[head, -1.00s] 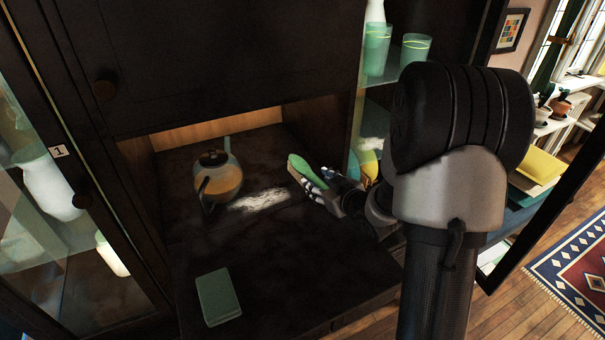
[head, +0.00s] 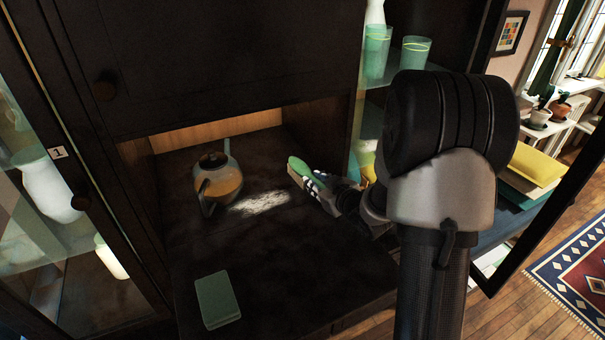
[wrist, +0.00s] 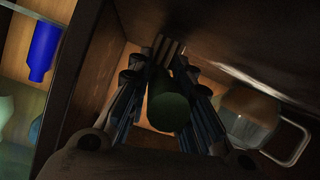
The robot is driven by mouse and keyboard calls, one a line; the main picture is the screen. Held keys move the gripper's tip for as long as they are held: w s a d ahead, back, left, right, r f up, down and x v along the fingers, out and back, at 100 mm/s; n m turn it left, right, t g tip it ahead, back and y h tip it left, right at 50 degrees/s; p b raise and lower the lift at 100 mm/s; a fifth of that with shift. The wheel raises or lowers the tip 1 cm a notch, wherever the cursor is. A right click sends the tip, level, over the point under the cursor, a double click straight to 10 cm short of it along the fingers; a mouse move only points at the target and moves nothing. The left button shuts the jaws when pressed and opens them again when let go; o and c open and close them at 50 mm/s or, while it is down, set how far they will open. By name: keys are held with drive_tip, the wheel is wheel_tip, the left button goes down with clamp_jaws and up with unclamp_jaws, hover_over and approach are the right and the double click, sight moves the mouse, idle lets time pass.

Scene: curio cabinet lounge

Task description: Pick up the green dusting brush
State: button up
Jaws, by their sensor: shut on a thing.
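The green dusting brush (head: 301,167) shows its green top at the end of my gripper (head: 318,183) in the head view, above the dark cabinet surface. In the wrist view the brush's dark green rounded end (wrist: 169,108) sits between the two fingers of my gripper (wrist: 166,85). The fingers are shut on it. The rest of the brush is hidden by the fingers and by shadow. I cannot tell whether its lower side touches the surface.
A green book-like block (head: 217,299) lies at the front. Green cups (head: 414,52) stand on a shelf to the right. An open cabinet door (head: 548,205) is at far right.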

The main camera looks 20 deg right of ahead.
drive_tip(key=shift+r, duration=0.1)
clamp_jaws()
wheel_tip(320, 180, up, 10)
drive_tip(key=p, duration=0.3)
drive_tip(key=shift+p, duration=0.35)
drive_tip(key=shift+o, duration=1.7)
unclamp_jaws()
clamp_jaws()
